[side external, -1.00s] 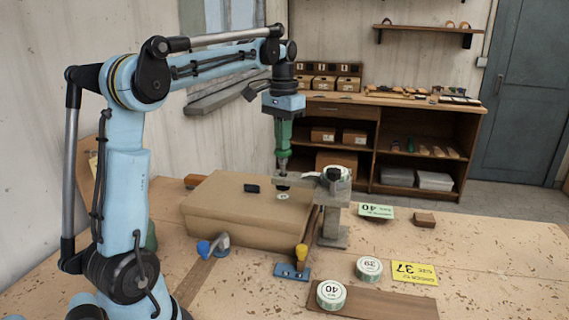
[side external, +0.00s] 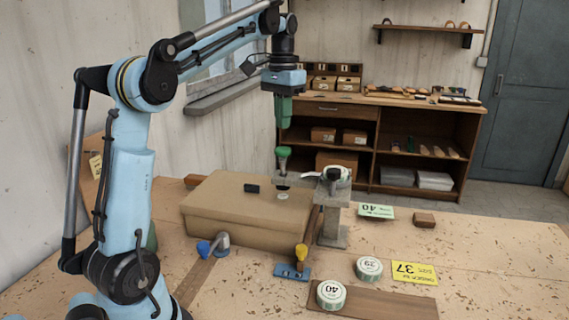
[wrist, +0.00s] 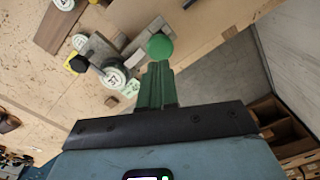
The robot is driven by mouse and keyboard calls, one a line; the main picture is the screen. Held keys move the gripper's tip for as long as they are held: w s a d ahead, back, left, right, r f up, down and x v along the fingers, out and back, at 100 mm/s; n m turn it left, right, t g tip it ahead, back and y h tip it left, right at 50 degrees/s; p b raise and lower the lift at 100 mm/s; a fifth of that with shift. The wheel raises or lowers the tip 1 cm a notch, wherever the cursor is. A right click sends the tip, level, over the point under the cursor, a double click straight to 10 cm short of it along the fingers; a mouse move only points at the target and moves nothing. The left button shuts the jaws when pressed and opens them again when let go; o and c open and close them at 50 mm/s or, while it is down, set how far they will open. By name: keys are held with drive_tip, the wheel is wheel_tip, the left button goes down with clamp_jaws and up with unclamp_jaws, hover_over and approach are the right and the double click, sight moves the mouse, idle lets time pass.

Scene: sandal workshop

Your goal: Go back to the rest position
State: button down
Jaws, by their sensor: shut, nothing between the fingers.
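My gripper (side external: 283,126) hangs pointing down, its green fingers closed with nothing held. The tool stands upright at the end of the grey stand's arm, over the brown box. In the wrist view, the closed green fingers (wrist: 157,72) point at the green knob (wrist: 160,46) just beyond them. My arm is bent, with its forearm raised.
The brown box (side external: 232,227) lies on the workbench beside the grey stand (side external: 335,224). Labelled discs (side external: 369,268), a yellow card (side external: 414,272) and a small blue clamp-like tool (side external: 292,271) lie nearer. A shelf cabinet (side external: 424,135) stands behind. The air around my gripper looks clear.

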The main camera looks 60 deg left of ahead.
drive_tip(key=s+d+f+m+t, duration=0.1)
drive_tip(key=s+d+f+t, duration=0.2)
drive_tip(key=d+f, duration=0.4)
drive_tip(key=s+d+f+m+t, duration=0.2)
drive_tip(key=s+d+f+t, duration=0.2)
drive_tip(key=d, duration=0.9)
wheel_tip(320, 180, down, 4)
drive_tip(key=shift+s+d+f, duration=0.1)
drive_tip(key=shift+s+d, duration=0.05)
drive_tip(key=shift+s, duration=0.85)
